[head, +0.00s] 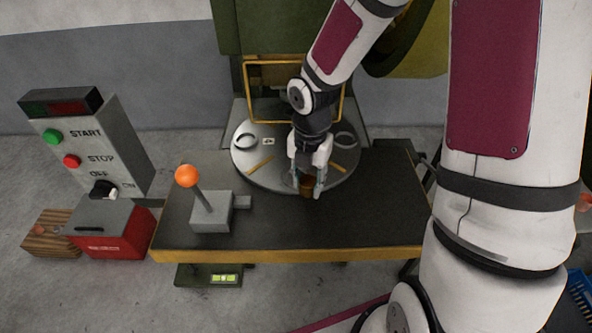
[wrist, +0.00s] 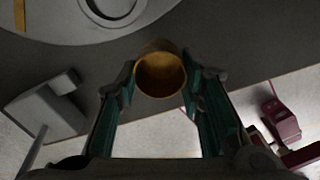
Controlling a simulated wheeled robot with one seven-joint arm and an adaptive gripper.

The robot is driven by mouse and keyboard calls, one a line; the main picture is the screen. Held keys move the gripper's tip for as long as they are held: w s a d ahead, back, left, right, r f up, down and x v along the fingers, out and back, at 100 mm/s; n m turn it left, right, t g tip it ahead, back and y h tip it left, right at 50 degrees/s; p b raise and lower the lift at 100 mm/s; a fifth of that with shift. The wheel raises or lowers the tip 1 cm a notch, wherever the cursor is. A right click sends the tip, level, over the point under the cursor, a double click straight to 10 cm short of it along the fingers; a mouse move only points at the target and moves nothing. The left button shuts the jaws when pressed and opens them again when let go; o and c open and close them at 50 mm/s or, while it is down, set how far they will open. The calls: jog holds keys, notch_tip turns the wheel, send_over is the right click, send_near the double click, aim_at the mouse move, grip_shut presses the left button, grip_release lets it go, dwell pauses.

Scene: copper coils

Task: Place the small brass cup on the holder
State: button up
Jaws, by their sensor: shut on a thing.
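The small brass cup (wrist: 161,75) is between the fingertips of my gripper (wrist: 160,88), and its open mouth faces the wrist camera. In the head view the cup (head: 306,185) shows as a brown-gold piece between the fingers of my gripper (head: 307,184), near the front edge of the round grey plate. The plate (head: 262,177) carries ring-shaped seats, one at left (head: 245,141) and one at right (head: 345,140). My arm hides the middle of the plate. I cannot tell which part is the holder. In the wrist view a ring (wrist: 113,8) lies ahead, upper left of the cup.
The dark bench (head: 290,228) has clear room in front of the plate. A grey lever box with an orange knob (head: 187,175) stands at left. A yellow frame (head: 250,92) rises behind the plate. A control box (head: 100,150) and a red box (head: 110,228) are farther left.

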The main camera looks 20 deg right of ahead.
jog(key=w, duration=0.5)
jog(key=w+f+b, duration=0.1)
jog(key=w, duration=0.2)
jog(key=shift+w, duration=0.2)
jog(key=shift+d+f+b, duration=0.1)
jog(key=shift+f+b, duration=0.25)
jog(key=shift+f, duration=1.3)
jog(key=shift+f, duration=0.1)
jog(key=o, duration=1.1)
